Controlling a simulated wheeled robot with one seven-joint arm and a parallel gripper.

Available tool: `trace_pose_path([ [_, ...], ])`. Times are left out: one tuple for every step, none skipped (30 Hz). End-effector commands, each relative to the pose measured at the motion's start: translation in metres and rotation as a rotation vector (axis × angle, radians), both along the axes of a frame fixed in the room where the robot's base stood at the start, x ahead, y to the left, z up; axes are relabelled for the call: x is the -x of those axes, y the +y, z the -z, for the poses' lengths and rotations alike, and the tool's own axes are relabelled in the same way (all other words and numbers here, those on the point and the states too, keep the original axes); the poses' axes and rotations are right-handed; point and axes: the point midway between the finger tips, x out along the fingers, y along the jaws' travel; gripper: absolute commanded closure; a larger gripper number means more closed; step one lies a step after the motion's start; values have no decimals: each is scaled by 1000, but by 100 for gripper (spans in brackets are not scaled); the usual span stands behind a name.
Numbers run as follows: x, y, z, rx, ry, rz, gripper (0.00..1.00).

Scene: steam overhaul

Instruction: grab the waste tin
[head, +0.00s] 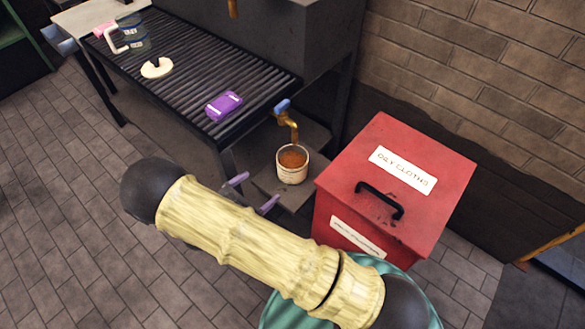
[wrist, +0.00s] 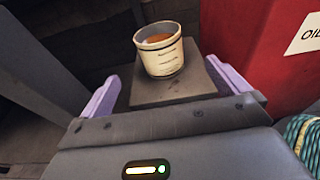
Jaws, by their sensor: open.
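The waste tin (head: 292,165) is a small cream-coloured tin with brown liquid in it. It stands upright on a low grey shelf (head: 268,182), under a brass tap with a blue handle (head: 284,112). My gripper (head: 252,192) is open, with two purple fingers near the shelf's front edge, short of the tin and touching nothing I can make out. In the wrist view the tin (wrist: 159,50) stands ahead, between the lines of the two spread fingers (wrist: 182,97). My arm hides part of the floor in front.
A red bin labelled "oily cloths" (head: 390,190) stands close on the tin's right. The tiled floor (head: 60,200) at left is clear.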

Motion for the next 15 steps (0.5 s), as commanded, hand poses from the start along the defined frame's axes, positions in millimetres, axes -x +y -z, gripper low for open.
trace_pose_path([
  [-5,-7,3,2,1,5,0],
  [-9,-10,4,2,1,5,0],
  [-14,-16,5,2,2,6,0],
  [-17,-19,6,1,1,6,0],
  [-21,-23,7,1,1,6,0],
  [-26,-28,9,1,0,7,0],
  [-30,-32,10,1,1,6,0],
  [-34,-35,11,0,0,6,0],
  [-38,-40,12,1,1,6,0],
  [-42,-43,13,0,1,5,0],
  [-46,-47,14,0,2,6,0],
  [-51,-52,16,0,1,5,0],
  [-54,-55,17,0,0,5,0],
  [-58,-59,18,0,0,6,0],
  [-63,-64,19,0,0,5,0],
])
